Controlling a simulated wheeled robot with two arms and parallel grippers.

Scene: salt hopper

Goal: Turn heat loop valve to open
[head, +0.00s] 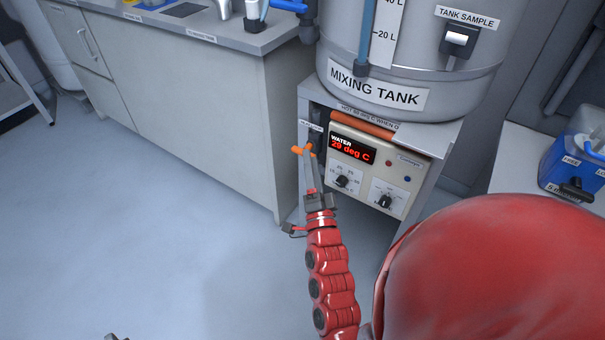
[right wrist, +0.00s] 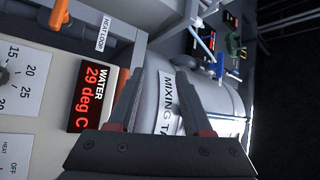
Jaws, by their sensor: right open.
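The heat loop valve's orange lever (head: 301,150) is beside the left side of the heater panel, under the HEAT LOOP label (head: 311,127). In the right wrist view the orange lever (right wrist: 60,14) is at the top edge and the label (right wrist: 107,30) is right of it. My right gripper (head: 309,158) overlaps the lever in the head view. Its fingers (right wrist: 157,85) are open with nothing between them in the right wrist view, and the lever is outside them. Contact is unclear. A small grey piece, possibly my left gripper (head: 116,337), shows at the bottom edge.
The heater panel (head: 372,172) with two knobs reads WATER 29 deg C. An orange pipe (head: 361,124) runs above it, under the mixing tank (head: 410,65). A grey cabinet (head: 215,110) stands left and a blue container (head: 572,165) right. The floor left is clear.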

